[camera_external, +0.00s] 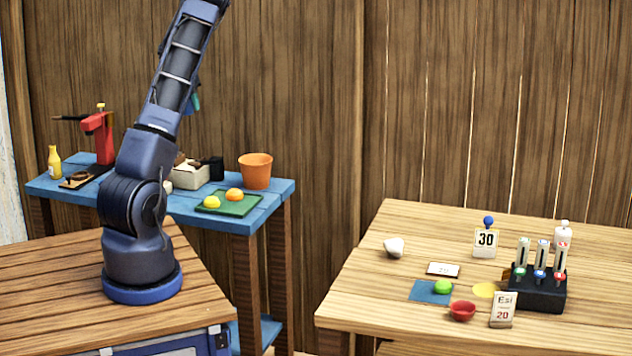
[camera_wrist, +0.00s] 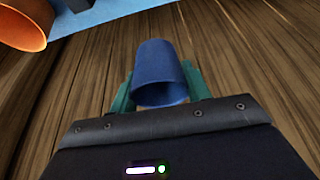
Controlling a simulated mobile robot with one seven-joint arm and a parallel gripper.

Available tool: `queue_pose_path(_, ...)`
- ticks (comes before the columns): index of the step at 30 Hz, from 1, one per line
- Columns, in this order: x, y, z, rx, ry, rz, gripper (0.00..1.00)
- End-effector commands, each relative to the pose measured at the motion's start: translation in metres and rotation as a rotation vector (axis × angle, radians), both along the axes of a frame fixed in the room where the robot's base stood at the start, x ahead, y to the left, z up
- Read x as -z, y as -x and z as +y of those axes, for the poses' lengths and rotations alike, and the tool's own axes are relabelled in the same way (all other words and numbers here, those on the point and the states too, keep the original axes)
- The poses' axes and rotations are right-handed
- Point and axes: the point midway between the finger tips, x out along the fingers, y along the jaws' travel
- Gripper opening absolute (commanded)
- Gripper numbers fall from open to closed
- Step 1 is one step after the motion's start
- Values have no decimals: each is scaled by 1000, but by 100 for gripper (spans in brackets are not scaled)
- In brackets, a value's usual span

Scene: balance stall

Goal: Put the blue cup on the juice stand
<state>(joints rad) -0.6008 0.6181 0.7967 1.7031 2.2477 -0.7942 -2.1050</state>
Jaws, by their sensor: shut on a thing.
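The blue cup (camera_wrist: 158,65) is in the middle of the wrist view, between the green fingers of my gripper (camera_wrist: 158,82), which is shut on it. Its wider, open-looking end faces the camera. In the external view a small teal piece, probably a finger (camera_external: 194,103), shows behind my raised arm; I cannot make out the cup there.
The blue bench also holds a yellow bottle (camera_external: 55,162), a white box (camera_external: 190,176), an orange bucket (camera_external: 256,171) and a green board (camera_external: 228,205) with fruit. The bucket (camera_wrist: 22,22) shows in the wrist view. The right table (camera_external: 365,300) holds several small items.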

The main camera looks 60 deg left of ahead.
Motion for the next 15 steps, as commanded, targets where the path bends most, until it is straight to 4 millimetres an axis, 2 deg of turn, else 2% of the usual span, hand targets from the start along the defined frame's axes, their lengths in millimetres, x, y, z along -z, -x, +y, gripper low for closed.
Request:
queue_pose_path(5, 11, 2, 7, -14, 2, 0, 22)
queue_pose_path(15, 82, 3, 7, -15, 4, -1, 22)
